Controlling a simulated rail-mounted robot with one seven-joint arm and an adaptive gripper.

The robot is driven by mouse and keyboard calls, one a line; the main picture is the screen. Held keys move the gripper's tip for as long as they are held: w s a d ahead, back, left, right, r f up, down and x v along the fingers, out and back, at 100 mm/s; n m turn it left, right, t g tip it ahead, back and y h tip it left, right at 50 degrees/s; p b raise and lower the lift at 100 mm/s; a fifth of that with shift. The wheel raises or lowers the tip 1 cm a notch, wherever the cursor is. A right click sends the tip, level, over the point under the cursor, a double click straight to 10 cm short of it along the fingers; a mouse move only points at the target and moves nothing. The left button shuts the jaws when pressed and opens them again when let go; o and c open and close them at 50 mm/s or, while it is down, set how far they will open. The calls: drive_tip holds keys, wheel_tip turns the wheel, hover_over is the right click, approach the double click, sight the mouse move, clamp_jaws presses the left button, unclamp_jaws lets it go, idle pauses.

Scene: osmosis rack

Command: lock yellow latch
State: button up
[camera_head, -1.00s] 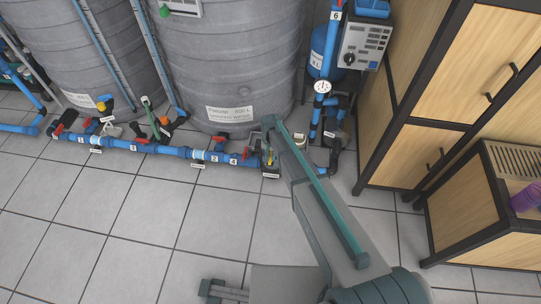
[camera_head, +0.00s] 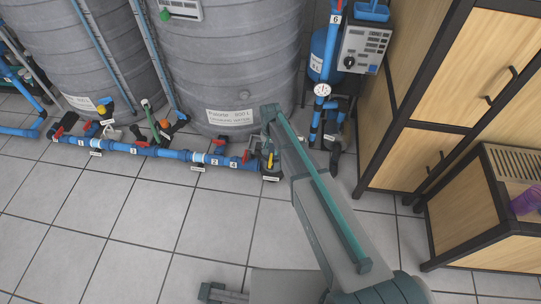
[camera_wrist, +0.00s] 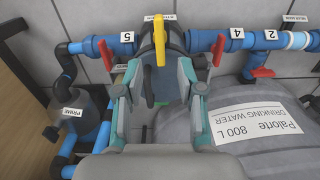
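The yellow latch (camera_wrist: 159,40) is a small upright handle on a dark round housing (camera_wrist: 147,55) in the pipe line, between the pipe labels 5 and 4 in the wrist view. It also shows as a small yellow mark in the head view (camera_head: 271,160), near the right end of the blue floor pipe. My gripper (camera_wrist: 159,77) is open and empty, with its two fingers apart below the latch in the wrist picture. The latch lines up with the gap between them, with no clear contact. In the head view my arm hides most of the gripper.
Red valve handles (camera_wrist: 219,49) and (camera_wrist: 263,72) sit right of the latch. Blue pipe (camera_wrist: 262,40) runs on both sides. The grey tank (camera_wrist: 236,95) is close at right, and the PRIME-labelled unit (camera_wrist: 88,121) stands at left. Floor tiles (camera_head: 130,220) in front are clear.

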sight(271, 160)
drive_tip(key=shift+r, duration=2.4)
drive_tip(key=s+d+f+n+g+p, duration=0.1)
drive_tip(key=s+d+p, duration=0.4)
drive_tip(key=s, duration=0.6)
drive_tip(key=s+d+f+n+g+p, duration=0.2)
drive_tip(key=s+d+p, duration=0.2)
drive_tip(key=s+d, duration=0.5)
drive_tip(key=s+d+r+g+p, duration=0.1)
drive_tip(key=s+p, duration=0.3)
drive_tip(key=s, duration=0.5)
drive_tip(key=s+d+r+m+g+p, duration=0.1)
drive_tip(key=s+d+r+p, duration=0.2)
drive_tip(key=s, duration=0.6)
drive_tip(key=s+d+r+g+p, duration=0.1)
drive_tip(key=s+d+r+p, duration=0.1)
drive_tip(key=s+p, duration=0.3)
drive_tip(key=s+r, duration=0.1)
drive_tip(key=s, duration=0.3)
drive_tip(key=shift+s+r+m+g, duration=0.3)
drive_tip(key=shift+r+m+g, duration=0.05)
drive_tip(key=shift+m+g, duration=0.05)
